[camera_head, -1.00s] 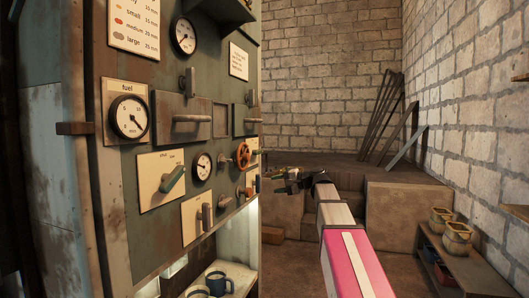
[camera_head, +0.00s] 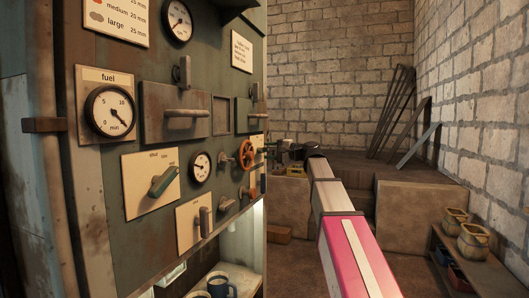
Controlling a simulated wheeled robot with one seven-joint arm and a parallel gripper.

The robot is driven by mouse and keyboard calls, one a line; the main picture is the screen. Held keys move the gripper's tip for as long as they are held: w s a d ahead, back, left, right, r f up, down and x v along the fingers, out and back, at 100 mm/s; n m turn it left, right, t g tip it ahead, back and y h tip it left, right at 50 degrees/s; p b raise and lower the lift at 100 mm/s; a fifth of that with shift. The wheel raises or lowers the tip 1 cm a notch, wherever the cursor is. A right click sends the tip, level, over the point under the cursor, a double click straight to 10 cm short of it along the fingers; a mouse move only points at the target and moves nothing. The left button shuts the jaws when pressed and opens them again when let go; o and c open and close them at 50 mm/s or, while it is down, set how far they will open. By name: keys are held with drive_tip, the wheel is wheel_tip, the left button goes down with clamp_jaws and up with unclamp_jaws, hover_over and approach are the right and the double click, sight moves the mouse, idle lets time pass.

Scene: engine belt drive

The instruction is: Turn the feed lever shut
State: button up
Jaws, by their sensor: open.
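The dark green control panel (camera_head: 120,238) stands on the left and carries several levers. The plates' small lettering is too small to read, so I cannot tell which one is the feed lever. My gripper (camera_head: 283,151) is open, right of the panel near the red handwheel (camera_head: 246,154). It looks small and dark, and I cannot tell its distance from the panel.
The fuel gauge (camera_head: 110,111) and a horizontal handle (camera_head: 184,113) stick out above the levers. Mugs (camera_head: 218,285) stand in the lit recess below. A low shelf (camera_head: 468,267) with pots is at the right. Metal bars (camera_head: 393,110) lean on the brick wall.

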drive_tip(key=shift+x, duration=1.2)
clamp_jaws()
